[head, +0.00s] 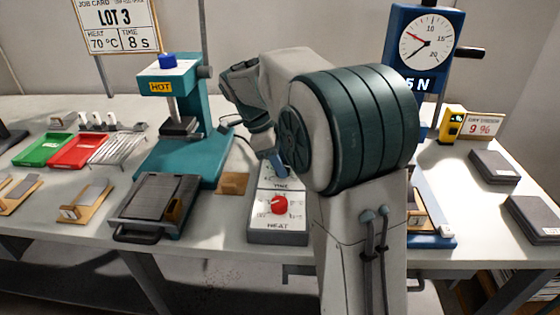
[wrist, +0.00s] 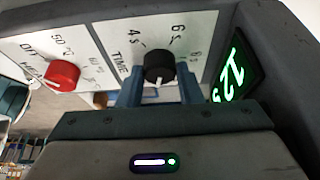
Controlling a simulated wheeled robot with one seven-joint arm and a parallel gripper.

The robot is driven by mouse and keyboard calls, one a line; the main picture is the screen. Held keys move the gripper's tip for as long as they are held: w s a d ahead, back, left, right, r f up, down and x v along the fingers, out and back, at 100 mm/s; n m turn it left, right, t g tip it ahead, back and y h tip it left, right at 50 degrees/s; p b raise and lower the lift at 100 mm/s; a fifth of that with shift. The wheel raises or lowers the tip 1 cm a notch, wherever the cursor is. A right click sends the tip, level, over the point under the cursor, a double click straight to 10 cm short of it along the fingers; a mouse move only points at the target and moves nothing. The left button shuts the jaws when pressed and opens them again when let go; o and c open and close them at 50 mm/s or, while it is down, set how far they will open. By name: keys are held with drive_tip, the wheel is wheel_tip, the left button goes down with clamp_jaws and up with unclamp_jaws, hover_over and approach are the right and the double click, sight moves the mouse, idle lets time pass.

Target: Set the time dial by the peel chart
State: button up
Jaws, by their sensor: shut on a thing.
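The control box (head: 277,238) stands at the front middle of the bench, with a TIME panel above a HEAT panel. In the wrist view the black time dial (wrist: 158,64) sits between the two blue fingers of my gripper (wrist: 159,76), which is shut on it. Its white mark points down toward my gripper, away from the 4 s, 6 s and 8 s labels. The green display (wrist: 230,75) seems to read 12. In the head view my gripper (head: 278,163) hides the dial. A job card (head: 118,25) reads LOT 3, 70 °C, 8 s. I cannot pick out a peel chart.
The red heat dial (head: 280,204) is close below my gripper. A teal press (head: 185,150) stands left, and a blue gauge stand (head: 425,40) marked 5 N right. Green (head: 43,149) and red trays (head: 82,150) lie far left; dark blocks (head: 494,167) lie right.

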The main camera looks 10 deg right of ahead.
drive_tip(key=o, duration=1)
drive_tip(key=shift+c, duration=0.2)
drive_tip(key=p+v, duration=0.3)
drive_tip(key=v, duration=1)
drive_tip(key=shift+r, duration=0.35)
drive_tip(key=shift+w+a, duration=0.1)
